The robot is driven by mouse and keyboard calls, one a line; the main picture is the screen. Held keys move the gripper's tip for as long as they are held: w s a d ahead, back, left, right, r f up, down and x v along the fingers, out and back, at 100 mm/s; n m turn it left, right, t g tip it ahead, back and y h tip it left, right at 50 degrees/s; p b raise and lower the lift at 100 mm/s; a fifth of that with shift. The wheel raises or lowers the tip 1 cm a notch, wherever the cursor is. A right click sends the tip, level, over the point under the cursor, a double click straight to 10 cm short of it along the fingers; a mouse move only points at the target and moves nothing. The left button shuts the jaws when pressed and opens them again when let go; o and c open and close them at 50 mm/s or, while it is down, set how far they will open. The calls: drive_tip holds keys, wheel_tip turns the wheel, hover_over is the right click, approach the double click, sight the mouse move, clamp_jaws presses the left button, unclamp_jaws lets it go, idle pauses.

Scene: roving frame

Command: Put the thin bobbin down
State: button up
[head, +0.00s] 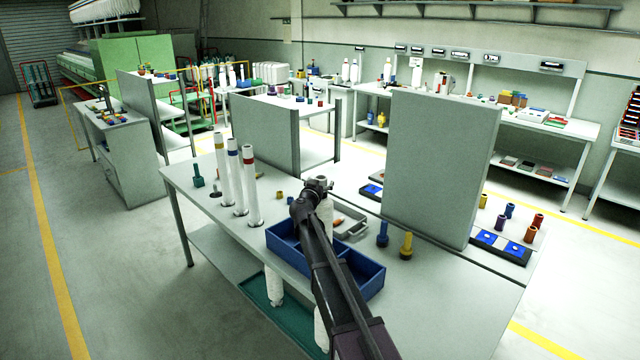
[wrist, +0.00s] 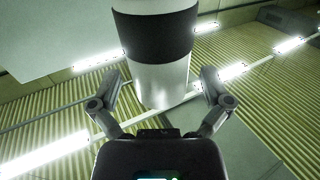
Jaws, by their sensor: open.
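In the wrist view my gripper (wrist: 167,78) is open, one finger on each side of a white tapered bobbin (wrist: 165,85) with a wide dark band. No clear contact with the fingers shows. A white bobbin body (head: 326,213) shows just below my gripper in the head view, partly hidden by the arm; I cannot tell what it rests on. Three slim white tubes with yellow (head: 221,165), blue (head: 235,175) and red (head: 250,185) bands stand upright at the bench's left.
The blue box (head: 368,275) lies at the bench's front. A grey tray (head: 350,222), a blue peg (head: 382,235) and a yellow peg (head: 406,245) are close by. A tall grey panel (head: 440,165) stands behind. The bench's right front (head: 450,300) is clear.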

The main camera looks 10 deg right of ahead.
drive_tip(key=shift+r, duration=0.2)
drive_tip(key=v, duration=1.2)
drive_tip(key=shift+f, duration=0.1)
idle(0.4)
drive_tip(key=s+d+f+g, duration=0.5)
drive_tip(key=s+f, duration=0.1)
drive_tip(key=s, duration=0.2)
drive_tip(key=s+d+f+g, duration=0.5)
drive_tip(key=s+d+f, duration=0.1)
drive_tip(key=s, duration=0.3)
drive_tip(key=s+a+f+n+g+y, duration=0.2)
drive_tip(key=s+f+g+y, duration=0.1)
drive_tip(key=s, duration=0.6)
drive_tip(key=s+a+f+n+g+y, duration=0.3)
drive_tip(key=s+y, duration=0.2)
drive_tip(key=s, duration=0.3)
drive_tip(key=shift+s+a+f, duration=0.3)
drive_tip(key=shift+s+f, duration=0.05)
